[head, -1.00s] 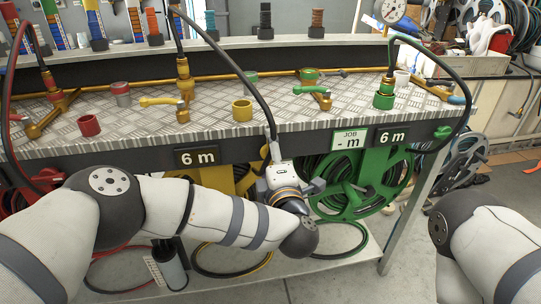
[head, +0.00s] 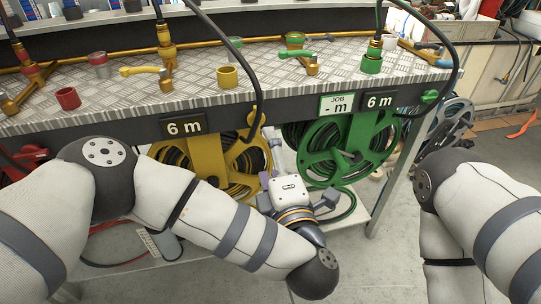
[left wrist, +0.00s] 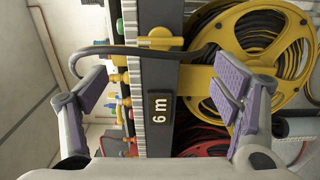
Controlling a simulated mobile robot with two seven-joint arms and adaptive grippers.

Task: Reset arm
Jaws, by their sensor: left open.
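My left gripper (head: 268,168) is in front of the bench, below its front edge, between the yellow hose reel (head: 200,168) and the green hose reel (head: 340,155). In the left wrist view its purple-padded fingers (left wrist: 165,88) are spread wide and hold nothing. Past them show the yellow reel (left wrist: 262,30), the "6 m" sign (left wrist: 161,105) and a black hose (left wrist: 120,51). My right arm (head: 470,200) is at the right of the head view; its gripper is out of frame.
The metal bench (head: 200,80) carries valves, a red cup (head: 68,98) and a yellow cup (head: 228,78). A black hose (head: 240,60) arches down over its front edge. A lower shelf (head: 140,255) runs beneath.

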